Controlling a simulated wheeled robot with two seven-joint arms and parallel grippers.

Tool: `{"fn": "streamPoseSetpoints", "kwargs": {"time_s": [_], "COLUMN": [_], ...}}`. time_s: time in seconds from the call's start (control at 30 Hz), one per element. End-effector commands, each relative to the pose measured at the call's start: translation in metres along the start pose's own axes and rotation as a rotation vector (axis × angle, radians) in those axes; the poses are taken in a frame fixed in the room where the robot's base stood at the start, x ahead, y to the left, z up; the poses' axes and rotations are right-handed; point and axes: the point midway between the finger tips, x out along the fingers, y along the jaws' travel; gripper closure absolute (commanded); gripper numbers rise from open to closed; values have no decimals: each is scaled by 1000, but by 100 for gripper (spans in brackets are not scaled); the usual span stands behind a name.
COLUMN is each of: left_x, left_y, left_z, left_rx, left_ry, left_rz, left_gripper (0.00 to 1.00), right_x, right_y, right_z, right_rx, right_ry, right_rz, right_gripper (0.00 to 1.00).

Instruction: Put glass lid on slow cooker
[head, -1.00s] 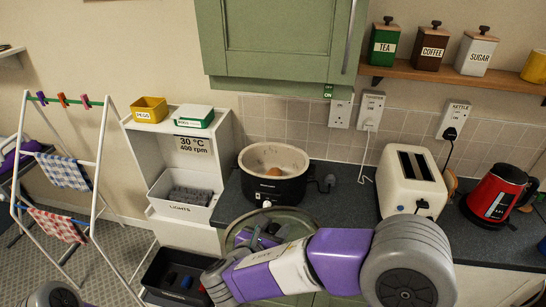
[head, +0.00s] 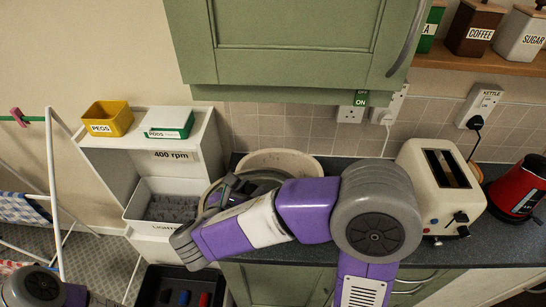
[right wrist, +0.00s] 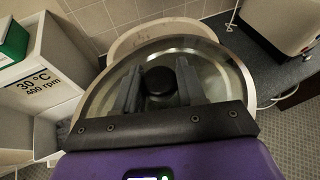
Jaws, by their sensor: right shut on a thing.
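The slow cooker (head: 290,157) stands on the counter behind my right arm. Only its cream rim and part of its inside show, and the arm hides its front. In the right wrist view its pale rim (right wrist: 165,27) shows beyond the lid. The round glass lid (right wrist: 100,97) has a metal rim and a dark knob (right wrist: 158,80). My right gripper (right wrist: 158,85) is shut on the lid, with one finger on each side of the knob. In the head view the gripper (head: 222,190) and lid overlap the cooker's front left. I cannot tell whether they touch. My left gripper is out of view.
A white shelf unit (head: 212,150) stands close left of the cooker, with a yellow pegs box (head: 108,118) on top. The cream toaster (head: 440,185) and red kettle (head: 518,187) are to the right. A green cupboard (head: 290,40) hangs above.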

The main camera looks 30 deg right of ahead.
Motion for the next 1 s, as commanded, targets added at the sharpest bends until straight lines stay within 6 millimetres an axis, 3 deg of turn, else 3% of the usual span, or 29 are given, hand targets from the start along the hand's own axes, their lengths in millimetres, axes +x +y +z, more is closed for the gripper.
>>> {"fn": "streamPoseSetpoints", "kwargs": {"time_s": [0.5,0.9,1.0], "left_x": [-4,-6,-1], "left_y": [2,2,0], "left_z": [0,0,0], "left_rx": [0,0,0], "left_ry": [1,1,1], "left_rz": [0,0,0], "left_gripper": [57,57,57], "right_x": [119,154,160], "right_y": [-6,-7,-5], "right_z": [51,66,44], "right_rx": [2,1,-6], "right_ry": [-2,-4,-1], "right_rz": [-4,-3,-1], "right_gripper": [100,100,100]}}
